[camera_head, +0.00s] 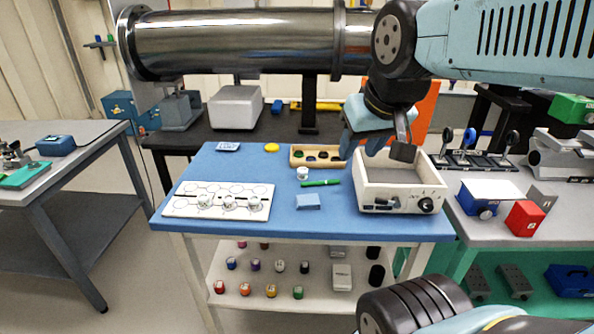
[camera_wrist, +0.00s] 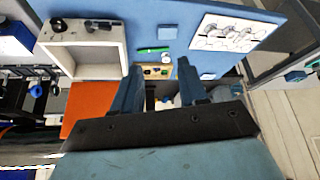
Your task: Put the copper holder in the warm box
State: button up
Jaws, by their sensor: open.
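The warm box appears to be the white open-topped box (camera_head: 366,199) with a dark knob, at the right of the blue table; it also shows in the wrist view (camera_wrist: 122,45). Its grey inside looks empty. A wooden rack (camera_head: 297,162) behind the box's left side holds several small, dark round pieces; it shows between my fingers in the wrist view (camera_wrist: 150,76). I cannot tell which piece, if any, is the copper holder. My gripper (camera_head: 362,145) is open and empty, above the table's back edge between rack and box; its fingers point down in the wrist view (camera_wrist: 160,82).
A white board (camera_head: 180,205) with round marks and several small white pieces lies left. A white cup (camera_head: 302,173), green pen (camera_head: 320,183) and blue block (camera_head: 307,201) lie mid-table. A metal cylinder (camera_head: 235,45) spans the back. The table's front strip is clear.

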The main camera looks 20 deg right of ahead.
jog(key=shift+o, duration=1.7)
jog(key=shift+w, duration=0.35)
jog(key=shift+o, duration=0.2)
jog(key=w+f, duration=0.3)
jog(key=w, duration=1.2)
jog(key=shift+w+d+f+g+y, duration=0.25)
jog(key=shift+f+g+y, duration=0.05)
jog(key=shift+f, duration=0.05)
send_near(303, 172)
jog(key=shift+n, duration=0.4)
jog(key=shift+w+x, duration=0.2)
jog(key=shift+x, duration=2.35)
jog(key=shift+w+x, duration=0.2)
jog(key=shift+x, duration=2.35)
